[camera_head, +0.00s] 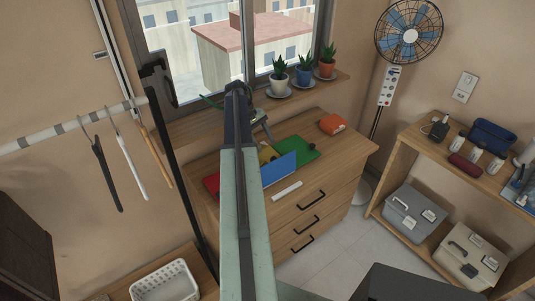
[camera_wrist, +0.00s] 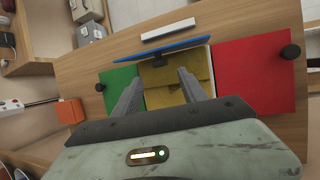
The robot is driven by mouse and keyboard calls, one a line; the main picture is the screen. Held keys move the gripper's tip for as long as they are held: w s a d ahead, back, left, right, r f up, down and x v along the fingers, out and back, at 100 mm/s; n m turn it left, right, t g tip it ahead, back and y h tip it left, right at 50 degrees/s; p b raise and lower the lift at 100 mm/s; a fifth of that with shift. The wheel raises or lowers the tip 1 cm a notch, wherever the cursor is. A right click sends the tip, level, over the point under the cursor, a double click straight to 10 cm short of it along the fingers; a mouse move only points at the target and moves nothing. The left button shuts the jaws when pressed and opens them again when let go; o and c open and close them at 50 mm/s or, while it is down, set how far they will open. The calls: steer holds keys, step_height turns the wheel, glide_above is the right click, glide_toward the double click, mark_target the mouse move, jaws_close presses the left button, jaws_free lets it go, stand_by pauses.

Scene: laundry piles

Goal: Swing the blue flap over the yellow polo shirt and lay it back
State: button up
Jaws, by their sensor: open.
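The blue flap (camera_head: 279,169) stands up steeply at the front edge of the folding board, facing the room in the head view. In the wrist view the blue flap (camera_wrist: 160,51) is nearly edge-on, a thin band. The folded yellow polo shirt (camera_wrist: 177,82) lies on the middle of the board, between the green panel (camera_wrist: 118,76) and the red panel (camera_wrist: 252,75). In the head view the flap and my arm hide most of the shirt (camera_head: 266,153). My gripper (camera_wrist: 159,80) is open and empty above the shirt, behind the flap. Contact cannot be told.
A white strip (camera_head: 287,191) lies in front of the board on the dresser top (camera_head: 342,147). A folded orange cloth (camera_head: 333,124) lies at the back right. Potted plants (camera_head: 304,75) stand on the sill behind. Black knobs (camera_wrist: 290,52) sit on the side panels.

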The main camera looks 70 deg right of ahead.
mark_target(272, 157)
steer(key=b+x, duration=0.6)
steer(key=x, duration=0.1)
steer(key=shift+f+b, duration=0.3)
steer(key=shift+f, duration=0.15)
steer(key=shift+r, duration=0.15)
steer(key=shift+s, duration=0.1)
jaws_close()
stand_by(0.5)
